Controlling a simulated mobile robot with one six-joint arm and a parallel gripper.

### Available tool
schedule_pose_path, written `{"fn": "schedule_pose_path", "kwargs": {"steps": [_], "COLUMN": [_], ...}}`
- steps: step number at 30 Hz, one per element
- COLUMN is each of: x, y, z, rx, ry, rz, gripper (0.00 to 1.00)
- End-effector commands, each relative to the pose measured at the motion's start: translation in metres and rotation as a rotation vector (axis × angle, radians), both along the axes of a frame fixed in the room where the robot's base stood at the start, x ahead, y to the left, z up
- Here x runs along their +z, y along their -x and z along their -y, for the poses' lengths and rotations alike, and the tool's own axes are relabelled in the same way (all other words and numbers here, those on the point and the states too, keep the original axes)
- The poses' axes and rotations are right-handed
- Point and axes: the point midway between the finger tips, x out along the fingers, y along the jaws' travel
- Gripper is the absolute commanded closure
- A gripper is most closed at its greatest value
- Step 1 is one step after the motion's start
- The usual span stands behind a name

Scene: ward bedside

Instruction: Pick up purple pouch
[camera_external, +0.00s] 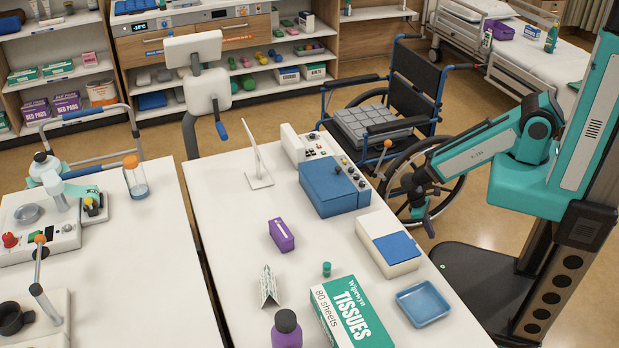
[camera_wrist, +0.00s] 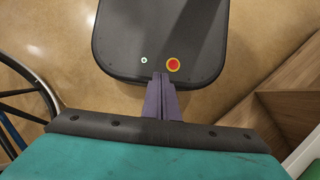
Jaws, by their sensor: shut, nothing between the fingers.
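A small purple block-like item with a pale label, probably the purple pouch (camera_external: 282,235), lies on the white table (camera_external: 225,205) in the external view. I cannot tell whether it is soft or a box. My gripper (camera_external: 428,228) hangs off the table's right side, in front of the wheelchair wheel, well to the right of the pouch. In the wrist view my gripper (camera_wrist: 160,77) has its purple fingers together with nothing between them. The pouch does not show in the wrist view.
A blue-topped box (camera_external: 335,187), a cream box with blue lid (camera_external: 389,245), tissues box (camera_external: 350,315), blue tray (camera_external: 424,303), green-capped vial (camera_external: 327,269) and purple bottle (camera_external: 287,330) stand around the pouch. A wheelchair (camera_external: 405,90) is behind my arm. Bare table lies left of the pouch.

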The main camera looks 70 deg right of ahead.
Motion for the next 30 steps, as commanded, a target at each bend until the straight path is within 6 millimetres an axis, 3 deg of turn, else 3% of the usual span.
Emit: {"fn": "schedule_pose_path", "kwargs": {"steps": [1,10,22,26,30], "x": [0.000,0.000,-0.002,-0.009,-0.017], "y": [0.000,0.000,-0.009,-0.037,-0.093], "z": [0.000,0.000,0.001,0.003,0.009], "rx": [0.000,0.000,0.001,0.006,0.020], "ry": [0.000,0.000,-0.002,-0.010,-0.021], "rz": [0.000,0.000,0.020,0.089,0.224], "gripper": [0.97,0.46,0.45,0.45,0.45]}}
